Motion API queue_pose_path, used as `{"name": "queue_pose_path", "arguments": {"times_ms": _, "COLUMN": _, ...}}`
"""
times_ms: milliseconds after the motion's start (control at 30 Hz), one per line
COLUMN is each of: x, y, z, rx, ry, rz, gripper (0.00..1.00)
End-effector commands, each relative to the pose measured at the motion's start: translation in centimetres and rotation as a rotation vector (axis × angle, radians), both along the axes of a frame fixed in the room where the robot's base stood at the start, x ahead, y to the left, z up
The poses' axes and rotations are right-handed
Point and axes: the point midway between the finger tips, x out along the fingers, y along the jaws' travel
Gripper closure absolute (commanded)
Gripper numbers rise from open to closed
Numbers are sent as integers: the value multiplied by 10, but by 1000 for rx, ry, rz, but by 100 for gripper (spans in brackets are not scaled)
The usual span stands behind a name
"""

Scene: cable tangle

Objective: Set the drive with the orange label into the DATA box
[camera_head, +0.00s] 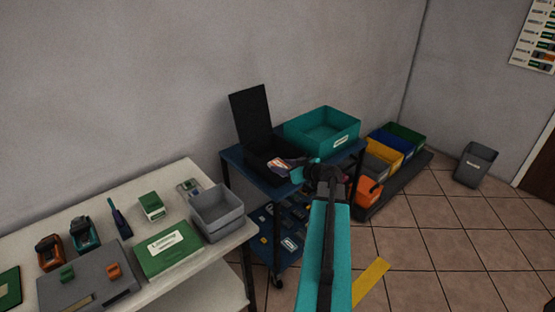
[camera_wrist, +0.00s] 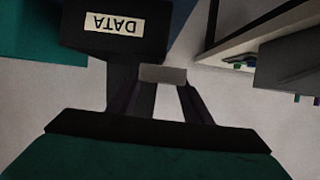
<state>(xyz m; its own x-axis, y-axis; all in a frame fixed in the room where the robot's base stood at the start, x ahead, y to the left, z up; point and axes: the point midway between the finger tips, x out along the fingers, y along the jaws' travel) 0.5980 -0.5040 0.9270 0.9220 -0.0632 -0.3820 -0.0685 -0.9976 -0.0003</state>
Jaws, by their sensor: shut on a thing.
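The DATA box is a black box with its lid standing open (camera_head: 251,116), on the blue cart. In the wrist view its front wall and DATA label (camera_wrist: 112,22) show upside down. My gripper (camera_head: 297,164) is at the right front of the box, near its rim. It is shut on a small drive (camera_head: 280,163) with pale and orange-brown parts, held by the box's opening. In the wrist view the drive shows as a grey block (camera_wrist: 162,74) between the fingers of my gripper (camera_wrist: 160,82). Its label does not show there. I cannot tell whether the drive touches the box.
A teal bin (camera_head: 322,130) stands right beside the box on the blue cart (camera_head: 233,160). A white table (camera_head: 150,185) with a grey bin (camera_head: 217,212) and several devices is at left.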

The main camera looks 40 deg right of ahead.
Motion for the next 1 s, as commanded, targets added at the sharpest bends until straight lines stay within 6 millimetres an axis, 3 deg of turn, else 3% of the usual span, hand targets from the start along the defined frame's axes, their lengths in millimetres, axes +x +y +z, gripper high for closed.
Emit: {"name": "queue_pose_path", "arguments": {"times_ms": 1000, "x": 84, "y": -71, "z": -9, "rx": 0, "ry": 0, "rz": 0, "gripper": 79}}
